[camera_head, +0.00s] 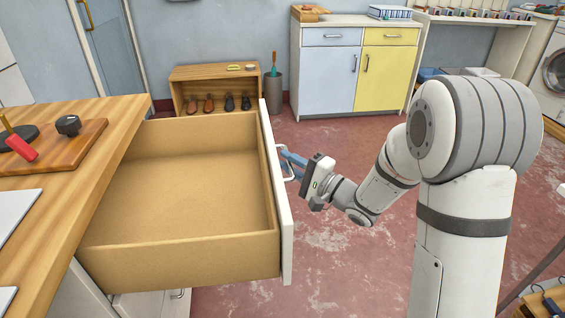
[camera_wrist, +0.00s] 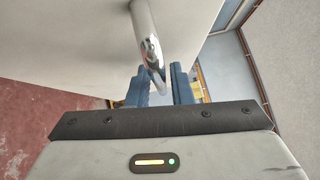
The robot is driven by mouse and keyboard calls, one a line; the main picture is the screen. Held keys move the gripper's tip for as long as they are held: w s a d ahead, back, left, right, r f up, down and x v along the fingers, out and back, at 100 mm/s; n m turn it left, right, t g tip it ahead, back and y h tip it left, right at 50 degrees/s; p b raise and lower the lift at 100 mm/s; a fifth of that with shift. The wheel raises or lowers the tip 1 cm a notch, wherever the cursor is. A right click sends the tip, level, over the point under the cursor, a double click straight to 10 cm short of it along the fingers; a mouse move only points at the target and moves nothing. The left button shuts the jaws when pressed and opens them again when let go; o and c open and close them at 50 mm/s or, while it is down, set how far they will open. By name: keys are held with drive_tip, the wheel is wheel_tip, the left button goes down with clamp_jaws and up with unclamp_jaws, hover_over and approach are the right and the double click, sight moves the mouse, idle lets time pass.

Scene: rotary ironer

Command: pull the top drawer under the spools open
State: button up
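A wooden drawer (camera_head: 180,262) with a white front (camera_head: 287,225) stands far out from the counter at left, and its inside is empty. Its silver bar handle (camera_head: 287,174) faces right; it also shows large in the wrist view (camera_wrist: 146,35). My gripper (camera_head: 289,160) is at this handle. In the wrist view the blue fingers (camera_wrist: 162,85) stand a narrow gap apart with the lower end of the handle between them, so they look shut on it. Small coloured items, possibly spools, line a shelf (camera_head: 475,21) at the back right; I cannot make them out clearly.
The wooden counter (camera_head: 110,140) at left carries a board (camera_head: 75,145) with a black knob and a red-handled item. A shoe rack (camera_head: 190,75) and a blue and yellow cabinet (camera_head: 340,75) stand behind. The red floor right of the drawer is partly clear.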

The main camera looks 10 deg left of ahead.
drive_tip(key=p+v, duration=0.1)
drive_tip(key=v, duration=0.6)
drive_tip(key=shift+s+d, duration=0.2)
drive_tip(key=shift+d, duration=0.1)
